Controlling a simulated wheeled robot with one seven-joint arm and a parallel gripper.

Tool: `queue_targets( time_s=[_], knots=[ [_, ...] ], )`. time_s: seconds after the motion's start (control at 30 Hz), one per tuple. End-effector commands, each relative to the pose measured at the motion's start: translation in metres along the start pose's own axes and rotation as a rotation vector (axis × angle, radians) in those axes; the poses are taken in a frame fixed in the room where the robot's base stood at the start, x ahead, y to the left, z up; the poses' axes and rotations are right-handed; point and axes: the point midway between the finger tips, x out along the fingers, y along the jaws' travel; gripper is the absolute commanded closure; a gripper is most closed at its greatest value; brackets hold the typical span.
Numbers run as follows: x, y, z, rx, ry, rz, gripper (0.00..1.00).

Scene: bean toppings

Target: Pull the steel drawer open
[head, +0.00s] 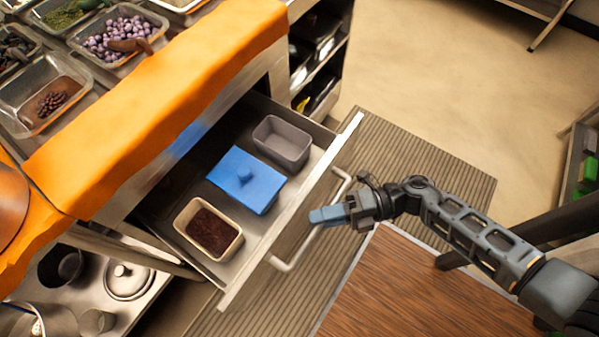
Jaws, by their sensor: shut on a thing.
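The steel drawer (258,254) is pulled out from the counter, with its inside in view. Its light bar handle (289,264) runs along the outside of the front panel. My gripper (327,216) is at the middle of the handle, shut on it, with its blue-grey fingers pointing left toward the drawer front. The fingers hide the part of the handle between them. Inside the drawer are an empty grey container (283,140), a container with a blue lid (246,179) and a cream container (208,228) holding dark beans or grounds.
An orange counter edge (160,100) overhangs the drawer, with topping trays (122,38) above. Pots and lids (128,280) stand on a lower shelf at left. A ribbed mat (420,165) and open floor (440,70) lie at right. A dark shelf (318,55) stands behind the drawer.

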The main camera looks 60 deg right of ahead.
Motion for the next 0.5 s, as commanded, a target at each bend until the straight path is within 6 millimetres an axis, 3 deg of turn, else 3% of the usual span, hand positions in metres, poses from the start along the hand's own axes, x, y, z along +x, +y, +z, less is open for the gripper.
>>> queue_targets(
  time_s=[0.2,0.5],
  knots=[
    [-0.02,-0.006,-0.019,0.001,-0.001,-0.002,1.0],
    [-0.027,-0.008,-0.026,0.0,-0.003,-0.001,1.0]
  ],
)
